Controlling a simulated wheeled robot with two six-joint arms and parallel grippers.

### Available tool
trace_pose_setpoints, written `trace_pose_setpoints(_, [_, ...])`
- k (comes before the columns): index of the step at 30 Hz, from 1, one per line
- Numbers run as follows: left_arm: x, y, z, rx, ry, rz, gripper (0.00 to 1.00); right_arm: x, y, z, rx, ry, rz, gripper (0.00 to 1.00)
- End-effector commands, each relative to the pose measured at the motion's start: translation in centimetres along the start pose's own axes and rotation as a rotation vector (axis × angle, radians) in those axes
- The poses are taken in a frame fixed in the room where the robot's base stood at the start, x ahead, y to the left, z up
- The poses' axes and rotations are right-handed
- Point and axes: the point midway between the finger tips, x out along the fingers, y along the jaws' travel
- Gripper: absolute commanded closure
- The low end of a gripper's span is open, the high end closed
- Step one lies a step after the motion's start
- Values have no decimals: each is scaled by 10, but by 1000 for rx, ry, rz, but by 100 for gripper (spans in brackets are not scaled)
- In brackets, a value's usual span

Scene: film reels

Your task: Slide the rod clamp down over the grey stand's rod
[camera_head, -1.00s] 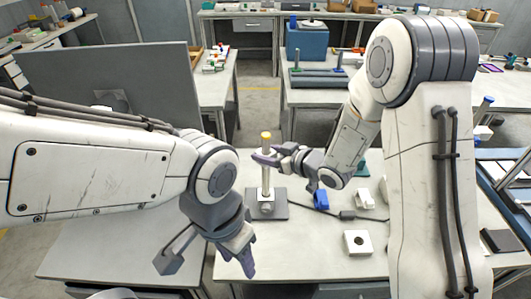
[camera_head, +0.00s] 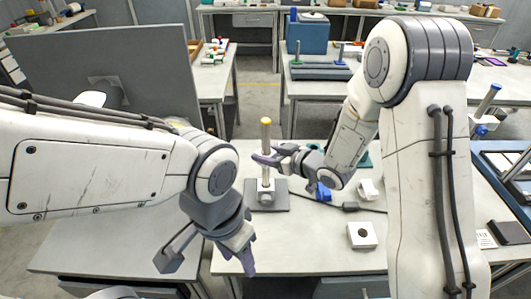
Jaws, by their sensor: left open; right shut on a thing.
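The grey stand (camera_head: 277,203) is upright on the near table, with a flat dark base and a pale rod (camera_head: 266,137) with a yellow tip. My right gripper (camera_head: 264,159) comes in from the right and is shut at the rod, below the yellow tip. Its fingers hide that stretch of rod. A blue piece (camera_head: 323,192) lies on the table right of the stand. It may be the rod clamp, but it is too small to tell. My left gripper (camera_head: 240,254) is open and empty, pointing down near the table's front edge, below the stand.
A white block with a dark hole (camera_head: 362,235) and a small white piece (camera_head: 368,189) lie right of the stand. A grey panel (camera_head: 110,80) stands at the left. The table between stand and front edge is clear.

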Motion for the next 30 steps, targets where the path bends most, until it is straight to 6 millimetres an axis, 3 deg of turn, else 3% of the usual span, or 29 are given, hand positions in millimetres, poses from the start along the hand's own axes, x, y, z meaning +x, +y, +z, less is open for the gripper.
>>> trace_pose_setpoints(13, [3, 0, 0, 0, 0, 0, 50, 1, 0, 3, 0, 1, 0, 100])
trace_pose_setpoints(30, [28, -2, 2, 0, 0, 0, 50, 12, 0, 30, -1, 1, 0, 100])
